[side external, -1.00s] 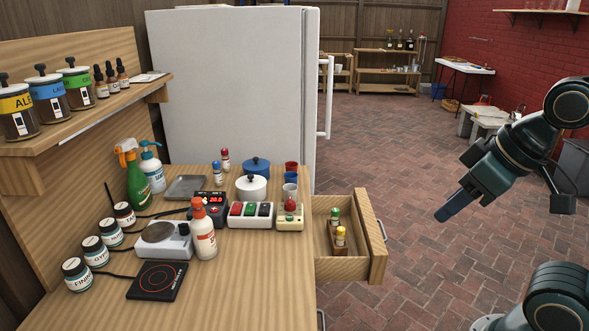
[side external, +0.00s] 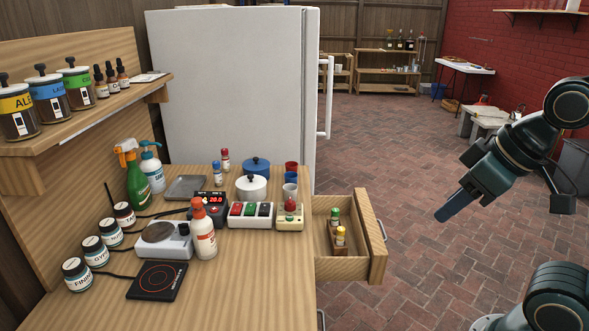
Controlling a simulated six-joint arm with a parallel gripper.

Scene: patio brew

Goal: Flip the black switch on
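A white switch box (side external: 251,222) stands on the wooden counter, near its right edge. It carries a red switch (side external: 236,209), a green switch (side external: 250,209) and a black switch (side external: 265,209) in a row, the black one at the right end. Whether the black switch is on or off is too small to tell. My gripper (side external: 441,214) hangs in the air over the brick floor, well to the right of the counter and apart from the switches. Its fingers show edge-on, so I cannot see whether they are open or shut.
An open drawer (side external: 378,250) with small bottles juts out between counter and gripper. A cream box with a red button (side external: 290,218) stands right of the switch box. A white orange-capped bottle (side external: 204,238) stands to its left, and lidded pots (side external: 251,188) stand behind.

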